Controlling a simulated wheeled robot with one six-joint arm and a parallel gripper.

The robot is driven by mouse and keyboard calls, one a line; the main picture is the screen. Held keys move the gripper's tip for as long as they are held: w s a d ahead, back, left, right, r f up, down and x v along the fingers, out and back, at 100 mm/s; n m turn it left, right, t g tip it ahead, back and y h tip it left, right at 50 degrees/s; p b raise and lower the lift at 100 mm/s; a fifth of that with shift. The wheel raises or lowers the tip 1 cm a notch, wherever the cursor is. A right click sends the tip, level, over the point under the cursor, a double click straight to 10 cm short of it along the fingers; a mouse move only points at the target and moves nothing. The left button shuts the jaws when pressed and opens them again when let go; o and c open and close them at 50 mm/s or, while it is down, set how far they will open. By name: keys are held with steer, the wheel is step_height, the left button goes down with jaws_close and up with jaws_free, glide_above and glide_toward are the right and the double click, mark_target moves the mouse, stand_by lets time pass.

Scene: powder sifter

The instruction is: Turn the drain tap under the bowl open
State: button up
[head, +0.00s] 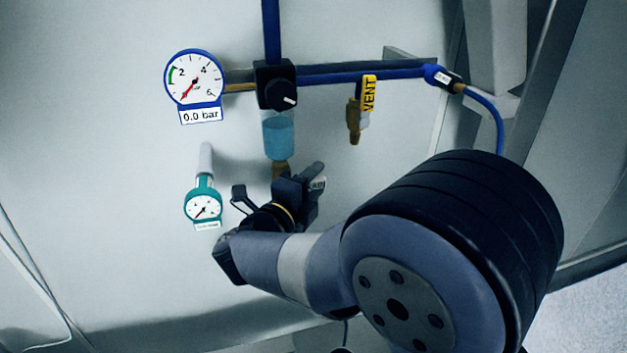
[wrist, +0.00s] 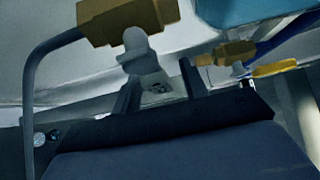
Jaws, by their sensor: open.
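The clear bowl (head: 279,137) with blue liquid hangs under the regulator. Below it is the brass drain tap (head: 280,168), mostly hidden in the head view by my gripper (head: 300,182). In the wrist view the tap's brass body (wrist: 128,20) is at the top left, with a grey handle (wrist: 138,50) pointing down from it. My gripper (wrist: 160,76) is open, with one finger on either side of the handle's lower part. I cannot tell whether a finger touches it.
A large gauge (head: 194,82) with a 0.0 bar tag is left of the regulator knob (head: 278,95). A teal gauge (head: 203,206) hangs lower left. The yellow VENT valve (head: 368,93) is to the right. A thin grey tube (wrist: 32,75) curves down at left.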

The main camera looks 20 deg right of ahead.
jaws_close()
stand_by(0.5)
